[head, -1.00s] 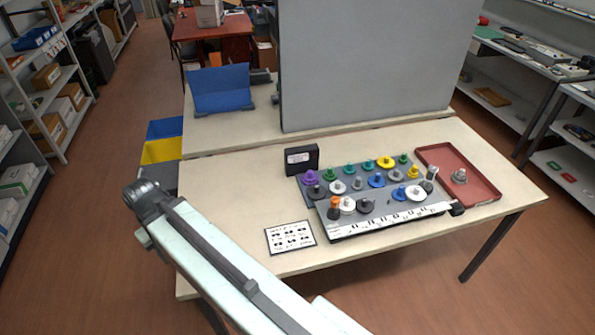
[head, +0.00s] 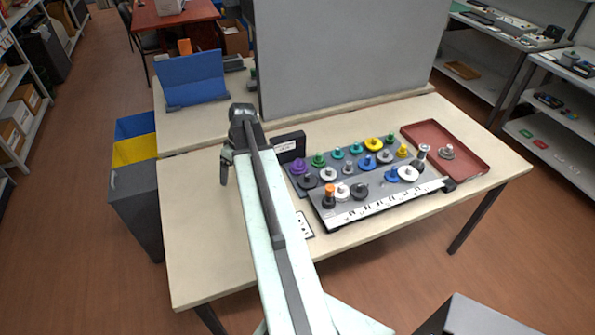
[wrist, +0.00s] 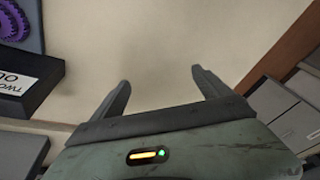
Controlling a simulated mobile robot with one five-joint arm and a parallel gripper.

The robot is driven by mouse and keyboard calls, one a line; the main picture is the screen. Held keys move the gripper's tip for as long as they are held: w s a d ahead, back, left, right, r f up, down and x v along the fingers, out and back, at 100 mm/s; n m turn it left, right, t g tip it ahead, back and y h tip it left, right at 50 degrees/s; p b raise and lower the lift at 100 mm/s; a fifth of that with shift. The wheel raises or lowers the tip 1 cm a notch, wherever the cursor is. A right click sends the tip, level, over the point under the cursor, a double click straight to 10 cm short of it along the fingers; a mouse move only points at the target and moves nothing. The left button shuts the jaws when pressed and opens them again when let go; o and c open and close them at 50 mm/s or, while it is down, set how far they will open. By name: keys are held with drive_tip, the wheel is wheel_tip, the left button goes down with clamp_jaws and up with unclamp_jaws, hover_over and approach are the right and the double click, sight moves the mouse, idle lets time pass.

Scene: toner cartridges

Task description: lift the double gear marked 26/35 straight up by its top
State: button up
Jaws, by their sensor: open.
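Several coloured gears stand on pegs on a dark board (head: 330,213) at the right of the table. A purple gear (head: 297,168) sits at its left end, with green, blue, yellow, white and grey gears beyond it. The marks are too small to read, so I cannot tell which gear is 26/35. A purple gear (wrist: 12,22) is partly visible at the wrist view's upper left corner. My gripper (wrist: 160,78) is open and empty over bare table, left of the board; in the head view it points down (head: 224,178).
A black labelled block (head: 289,147) stands behind the board's left end. A red tray (head: 478,165) holding a grey gear is at the right. A tall grey panel (head: 350,50) and a blue stand (head: 192,85) are behind. The table's left part is clear.

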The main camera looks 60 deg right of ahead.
drive_tip(key=s+d+t, duration=0.1)
drive_tip(key=s+d, duration=0.3)
drive_tip(key=d, duration=0.3)
drive_tip(key=s+d, duration=0.5)
drive_tip(key=d, duration=0.2)
drive_tip(key=t+h, duration=0.1)
hover_over(300, 160)
drive_tip(key=s, duration=0.2)
drive_tip(key=shift+s+b, duration=0.15)
drive_tip(key=shift+b, duration=0.25)
drive_tip(key=b+x, duration=0.7)
drive_tip(key=x, duration=0.1)
drive_tip(key=shift+f+b, duration=0.15)
drive_tip(key=shift+b, duration=0.15)
drive_tip(key=shift+s, duration=0.1)
drive_tip(key=c, duration=1.5)
